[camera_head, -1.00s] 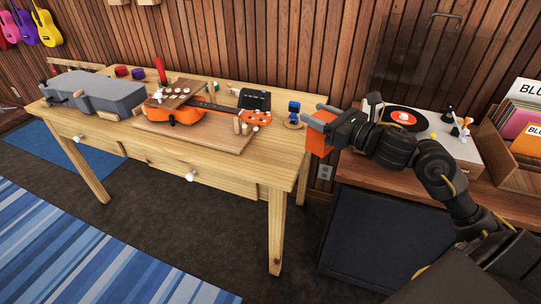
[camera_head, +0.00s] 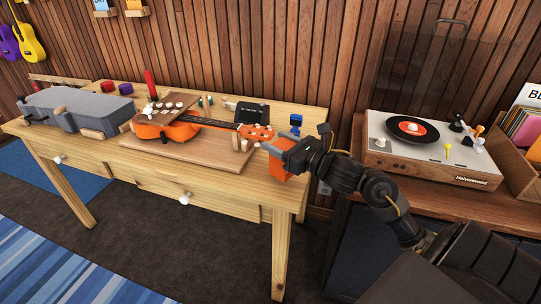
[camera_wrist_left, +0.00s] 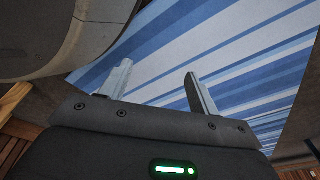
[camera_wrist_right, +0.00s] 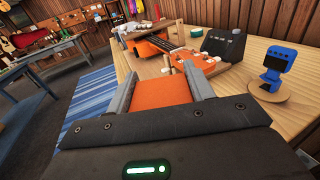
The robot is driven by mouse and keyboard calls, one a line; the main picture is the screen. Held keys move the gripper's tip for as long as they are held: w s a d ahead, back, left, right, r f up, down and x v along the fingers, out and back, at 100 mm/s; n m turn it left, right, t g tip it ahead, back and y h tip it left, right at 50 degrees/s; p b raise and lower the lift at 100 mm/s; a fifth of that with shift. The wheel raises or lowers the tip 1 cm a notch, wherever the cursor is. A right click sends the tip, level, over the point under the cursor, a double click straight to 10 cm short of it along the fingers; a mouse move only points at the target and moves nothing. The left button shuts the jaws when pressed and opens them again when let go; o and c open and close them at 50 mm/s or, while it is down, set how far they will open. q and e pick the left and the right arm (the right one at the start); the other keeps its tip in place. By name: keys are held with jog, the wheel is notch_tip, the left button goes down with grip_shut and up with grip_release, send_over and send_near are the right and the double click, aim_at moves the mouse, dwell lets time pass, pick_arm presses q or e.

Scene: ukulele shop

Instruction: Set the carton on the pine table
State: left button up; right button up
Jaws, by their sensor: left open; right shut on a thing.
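My right gripper (camera_head: 284,152) is shut on an orange carton (camera_head: 279,170), which hangs at the right end of the pine table (camera_head: 245,192). In the right wrist view the carton (camera_wrist_right: 161,92) sits between both fingers, with the table top (camera_wrist_right: 250,110) just beyond and to its right. I cannot tell how high the carton is above the table top. My left gripper (camera_wrist_left: 155,92) is open and empty over the blue striped rug; it is out of the head view.
An orange ukulele (camera_head: 166,131) lies on a wooden board mid-table. A blue gadget on a round stand (camera_wrist_right: 272,75) is near the table's right end. A grey case (camera_head: 80,106) fills the left. A turntable (camera_head: 425,150) stands on the cabinet to the right.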

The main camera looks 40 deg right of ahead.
pick_arm(q)
jog(key=shift+r, duration=0.15)
pick_arm(e)
jog(key=shift+s, duration=0.1)
jog(key=f, duration=0.1)
jog(key=f+b, duration=0.2)
jog(key=shift+w+f, duration=0.3)
pick_arm(q)
jog(key=w+d+r, duration=0.1)
jog(key=w+r, duration=0.3)
jog(key=shift+d+r, duration=0.2)
jog(key=shift+d, duration=0.2)
pick_arm(e)
jog(key=shift+a, duration=0.1)
jog(key=shift+f, duration=0.15)
jog(key=o, duration=0.9)
pick_arm(q)
jog(key=shift+w+d+r, duration=0.1)
jog(key=shift+r, duration=0.2)
pick_arm(e)
jog(key=shift+o, duration=0.5)
